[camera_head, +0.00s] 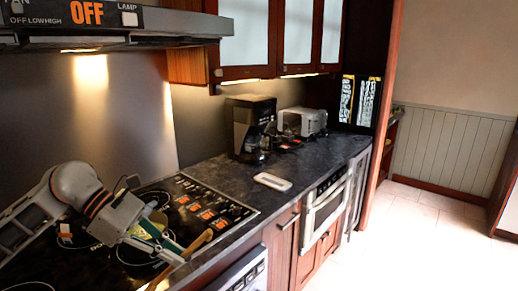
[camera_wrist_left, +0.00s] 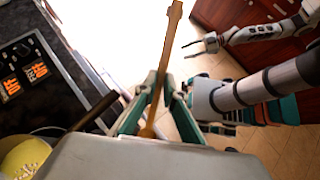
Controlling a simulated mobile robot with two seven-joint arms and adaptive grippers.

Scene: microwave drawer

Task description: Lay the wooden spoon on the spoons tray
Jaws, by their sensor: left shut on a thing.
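The wooden spoon (camera_head: 197,243) is in my left gripper (camera_head: 178,256), over the front edge of the cooktop. In the left wrist view the spoon (camera_wrist_left: 164,62) stands out between the two fingers of the left gripper (camera_wrist_left: 156,90), which are shut on it. The white spoons tray (camera_head: 272,181) lies on the dark counter, right of the cooktop and beyond the left gripper. It looks empty. My right gripper (camera_wrist_left: 200,47) shows only in the left wrist view, with its fingers apart and nothing between them.
A pan with yellow contents (camera_wrist_left: 22,156) sits on the cooktop (camera_head: 206,198), partly hidden behind my left gripper in the head view. A coffee maker (camera_head: 250,128) and a toaster (camera_head: 302,121) stand farther back. The counter around the tray is clear.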

